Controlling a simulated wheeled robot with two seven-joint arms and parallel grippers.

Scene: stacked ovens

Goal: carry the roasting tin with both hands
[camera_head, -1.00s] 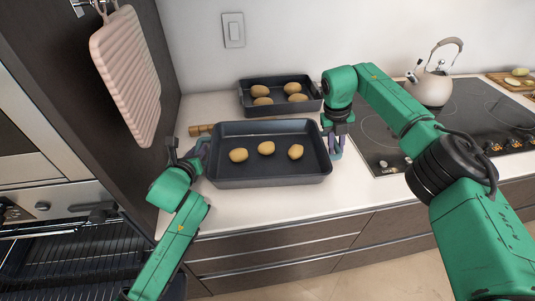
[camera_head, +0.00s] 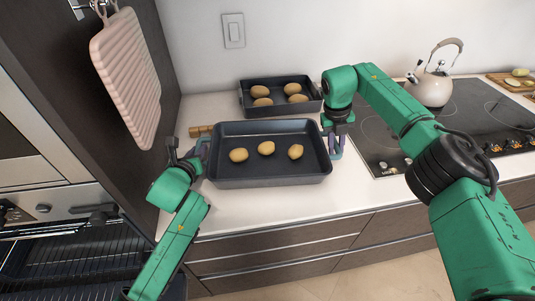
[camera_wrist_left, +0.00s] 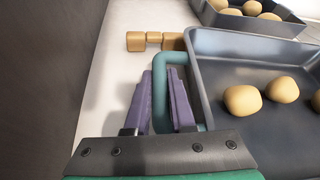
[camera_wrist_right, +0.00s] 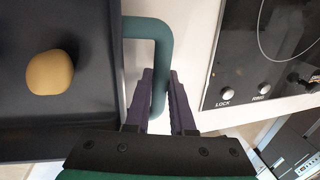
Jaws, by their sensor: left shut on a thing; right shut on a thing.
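A dark roasting tin (camera_head: 240,181) with three potatoes (camera_head: 266,148) is at the middle of the head view, over the white worktop. Whether it touches the worktop I cannot tell. My left gripper (camera_head: 203,152) is at its left end; in the left wrist view its purple fingers (camera_wrist_left: 165,88) are shut on the teal handle (camera_wrist_left: 170,62). My right gripper (camera_head: 335,150) is at its right end; in the right wrist view its purple fingers (camera_wrist_right: 159,85) are shut on the other teal handle (camera_wrist_right: 152,27). The tin looks about level.
A second dark tin (camera_head: 245,101) with several potatoes stands behind, near the wall. A wooden object (camera_head: 198,130) lies to the left. The black hob (camera_head: 380,150) with a kettle (camera_head: 432,88) is at right. An open oven (camera_head: 70,245) is at lower left.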

